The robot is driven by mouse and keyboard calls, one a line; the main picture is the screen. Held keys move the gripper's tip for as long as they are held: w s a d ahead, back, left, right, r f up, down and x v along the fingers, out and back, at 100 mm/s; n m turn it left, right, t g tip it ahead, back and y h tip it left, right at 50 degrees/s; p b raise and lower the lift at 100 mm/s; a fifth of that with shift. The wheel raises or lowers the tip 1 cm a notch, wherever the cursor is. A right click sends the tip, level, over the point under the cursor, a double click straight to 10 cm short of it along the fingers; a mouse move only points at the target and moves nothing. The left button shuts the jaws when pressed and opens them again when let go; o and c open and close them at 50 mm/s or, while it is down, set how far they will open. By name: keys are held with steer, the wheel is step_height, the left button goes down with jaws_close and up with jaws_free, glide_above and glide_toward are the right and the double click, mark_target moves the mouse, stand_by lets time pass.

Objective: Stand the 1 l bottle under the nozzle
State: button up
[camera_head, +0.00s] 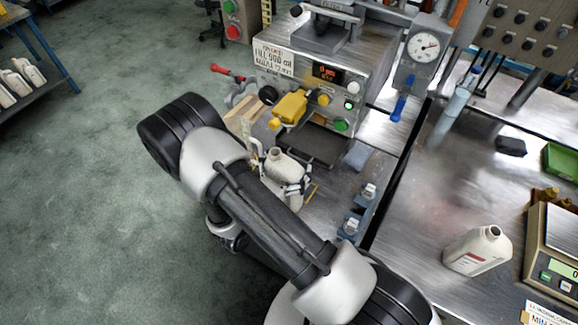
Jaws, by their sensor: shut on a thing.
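An off-white bottle (286,168) with an open neck stands upright or nearly so in my gripper (280,175), whose fingers close around its sides. My arm hides the bottle's lower part, so I cannot tell whether it touches the surface below. The filling machine (330,75) is just behind it, with a yellow valve body (291,106) jutting forward above and behind the bottle. The nozzle tip itself is not clear. A dark plate (314,150) lies under the yellow body, behind and right of the bottle's neck.
Another white bottle (478,250) with a red-marked label stands on the metal bench at right, beside a scale (556,248). Two small blue fixtures with white tops (369,191) are right of my gripper. A red-handled tool (226,72) is left of the machine. More bottles (20,80) are on a shelf.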

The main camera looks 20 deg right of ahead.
mark_target(280, 177)
steer(key=x, duration=0.6)
steer(key=shift+w+d+f, duration=0.15)
steer(key=shift+w+d, duration=0.1)
steer(key=shift+w, duration=0.15)
stand_by(0.3)
steer(key=o, duration=1)
steer(key=shift+o, duration=0.2)
steer(key=v, duration=1.2)
